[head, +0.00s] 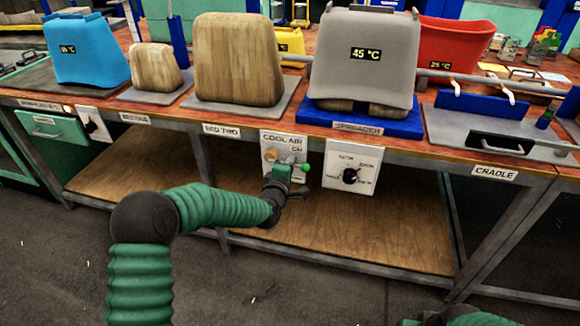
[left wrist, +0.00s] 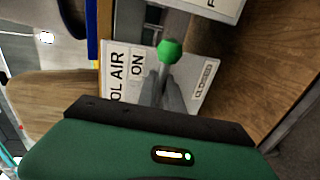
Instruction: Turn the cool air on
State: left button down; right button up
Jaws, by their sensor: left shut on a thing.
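The white COOL AIR panel (head: 270,140) hangs under the front edge of the bench, with ON printed near its top. The panel (left wrist: 118,78) also shows in the left wrist view, with a second label that seems to read CLOSED. A lever with a green ball knob (head: 306,168) sticks out to the panel's right. The knob (left wrist: 171,51) shows just beyond my left fingertips in the wrist view. My left gripper (head: 285,187) is at the panel, its fingers (left wrist: 167,88) shut on the lever. Of my right arm only a green and black part shows at the bottom edge.
A white panel with a black rotary dial (head: 350,176) hangs just right. Above, on the bench, stand a grey 45 °C cover (head: 362,55) on a blue SPREADER tray (head: 400,128) and wooden-looking forms (head: 238,60). A wooden lower shelf (head: 350,240) lies below.

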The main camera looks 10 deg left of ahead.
pick_arm(q)
jog(key=shift+a+r, duration=0.1)
jog(key=shift+a, duration=0.05)
dwell(0.4)
jog(key=c, duration=1.5)
grip_release()
jog(key=s+r+p, duration=0.3)
jog(key=s+p, duration=0.1)
jog(key=s, duration=1.2)
jog(key=shift+s+a+p, duration=0.2)
jog(key=shift+a+p, duration=0.15)
